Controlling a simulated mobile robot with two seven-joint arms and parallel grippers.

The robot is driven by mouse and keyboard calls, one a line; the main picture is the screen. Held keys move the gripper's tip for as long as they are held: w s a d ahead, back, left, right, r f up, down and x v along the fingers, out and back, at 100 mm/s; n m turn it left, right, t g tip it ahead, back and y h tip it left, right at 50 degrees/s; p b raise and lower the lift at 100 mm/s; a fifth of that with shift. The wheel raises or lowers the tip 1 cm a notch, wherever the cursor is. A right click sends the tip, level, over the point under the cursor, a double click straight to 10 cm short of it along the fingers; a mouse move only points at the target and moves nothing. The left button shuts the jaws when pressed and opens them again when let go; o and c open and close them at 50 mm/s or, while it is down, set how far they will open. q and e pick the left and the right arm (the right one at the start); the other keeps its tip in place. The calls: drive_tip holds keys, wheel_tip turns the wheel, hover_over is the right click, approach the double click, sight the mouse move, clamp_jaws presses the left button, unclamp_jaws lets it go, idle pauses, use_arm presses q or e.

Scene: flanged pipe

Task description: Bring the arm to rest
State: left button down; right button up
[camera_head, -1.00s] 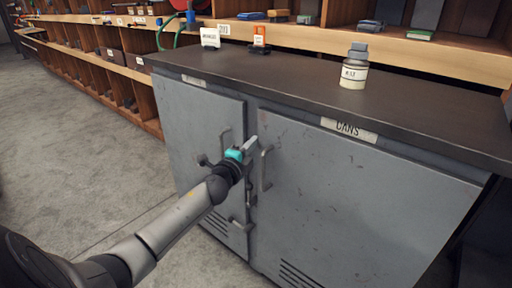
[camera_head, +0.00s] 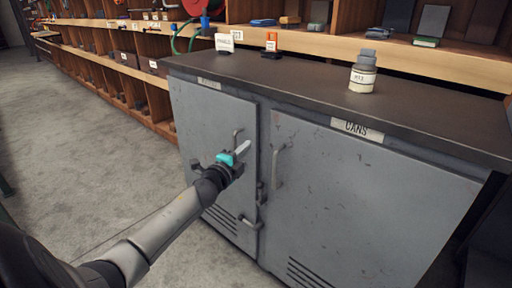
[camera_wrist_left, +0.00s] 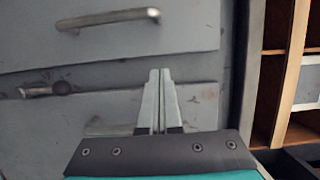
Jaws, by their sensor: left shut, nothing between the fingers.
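My left arm comes in from the lower left in the head view. Its gripper (camera_head: 243,149) is shut and empty, in front of the grey metal cabinet (camera_head: 345,205) near the left door's handle (camera_head: 237,138). In the left wrist view the two fingers (camera_wrist_left: 160,78) lie together, pointing at the cabinet front, with nothing between them. Whether the fingertips touch the door cannot be told. Both cabinet doors look shut. My right gripper is not in view.
The right door handle (camera_head: 277,167) and a latch (camera_head: 249,223) stick out. Wooden shelving (camera_head: 110,75) runs along the back. The floor (camera_head: 90,165) at left is clear.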

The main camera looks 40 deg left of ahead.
use_arm(q)
drive_tip(key=s+a, duration=0.4)
drive_tip(key=a, duration=0.1)
drive_tip(key=shift+a+f+p, duration=0.15)
drive_tip(key=shift+a+p, duration=0.1)
drive_tip(key=shift+p, duration=0.1)
